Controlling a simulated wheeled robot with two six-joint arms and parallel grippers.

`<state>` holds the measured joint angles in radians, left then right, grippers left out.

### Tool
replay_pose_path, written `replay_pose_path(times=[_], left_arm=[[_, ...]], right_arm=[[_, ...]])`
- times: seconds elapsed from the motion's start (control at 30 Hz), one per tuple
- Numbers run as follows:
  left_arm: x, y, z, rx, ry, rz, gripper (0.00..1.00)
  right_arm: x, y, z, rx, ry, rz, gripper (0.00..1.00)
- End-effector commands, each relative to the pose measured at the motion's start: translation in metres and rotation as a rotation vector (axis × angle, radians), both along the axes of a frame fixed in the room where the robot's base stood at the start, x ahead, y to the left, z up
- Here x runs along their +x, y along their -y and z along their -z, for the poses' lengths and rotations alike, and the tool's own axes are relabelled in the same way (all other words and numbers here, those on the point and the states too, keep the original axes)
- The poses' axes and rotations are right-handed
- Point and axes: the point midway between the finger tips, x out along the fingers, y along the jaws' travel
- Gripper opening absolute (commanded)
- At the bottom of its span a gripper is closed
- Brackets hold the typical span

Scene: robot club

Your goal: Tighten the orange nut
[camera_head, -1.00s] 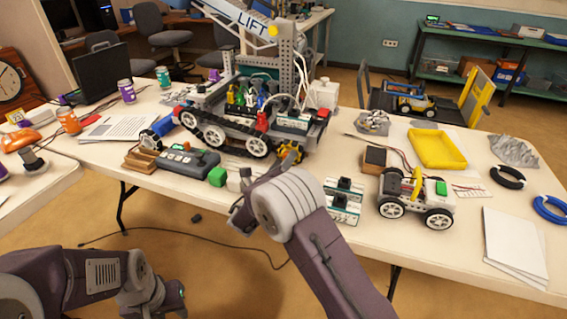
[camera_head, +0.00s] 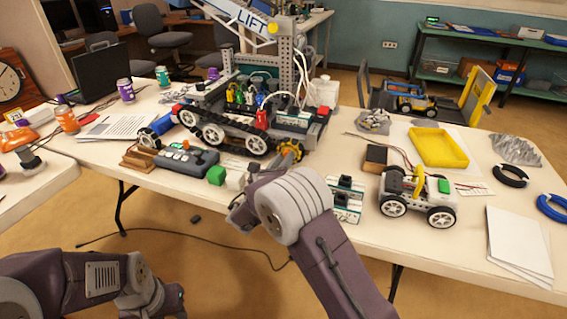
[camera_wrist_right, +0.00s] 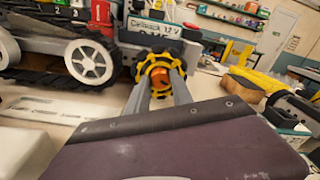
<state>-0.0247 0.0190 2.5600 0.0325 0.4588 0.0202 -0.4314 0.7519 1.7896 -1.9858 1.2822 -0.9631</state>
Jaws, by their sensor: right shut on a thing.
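The orange nut (camera_wrist_right: 160,77) sits at the centre of a yellow wheel with a black rim (camera_wrist_right: 154,66) in the right wrist view. The wheel (camera_head: 290,152) is low on the near right side of the large tracked robot (camera_head: 235,128). My right gripper (camera_wrist_right: 162,82) reaches to the wheel, with its two grey fingers on either side of the nut, shut on it. In the head view my right arm hides most of this gripper. My left arm is low at the left, clear of the table, and its fingers do not show.
A small white car (camera_head: 417,198) and a yellow tray (camera_head: 438,147) stand to the right. A tall lift frame rises from the tracked robot.

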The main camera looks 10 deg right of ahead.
Motion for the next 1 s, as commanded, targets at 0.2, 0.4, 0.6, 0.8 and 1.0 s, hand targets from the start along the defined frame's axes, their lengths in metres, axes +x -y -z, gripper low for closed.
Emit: replay_pose_path(times=[0.2, 0.4, 0.6, 0.8, 1.0], left_arm=[[0.000, 0.000, 0.020, 0.000, 0.000, 0.000, 0.36], [0.000, 0.000, 0.040, 0.000, 0.000, 0.000, 0.36], [0.000, 0.000, 0.063, 0.000, 0.000, 0.000, 0.36], [0.000, 0.000, 0.089, 0.000, 0.000, 0.000, 0.36], [0.000, 0.000, 0.118, 0.000, 0.000, 0.000, 0.36]], right_arm=[[0.000, 0.000, 0.003, 0.172, 0.117, 0.000, 0.00], [-0.001, 0.001, 0.005, 0.328, 0.224, 0.000, 0.00], [-0.001, 0.001, 0.006, 0.487, 0.331, -0.001, 0.00], [-0.001, 0.002, 0.007, 0.644, 0.436, -0.001, 0.00], [-0.002, 0.002, 0.007, 0.799, 0.542, 0.000, 0.00]])
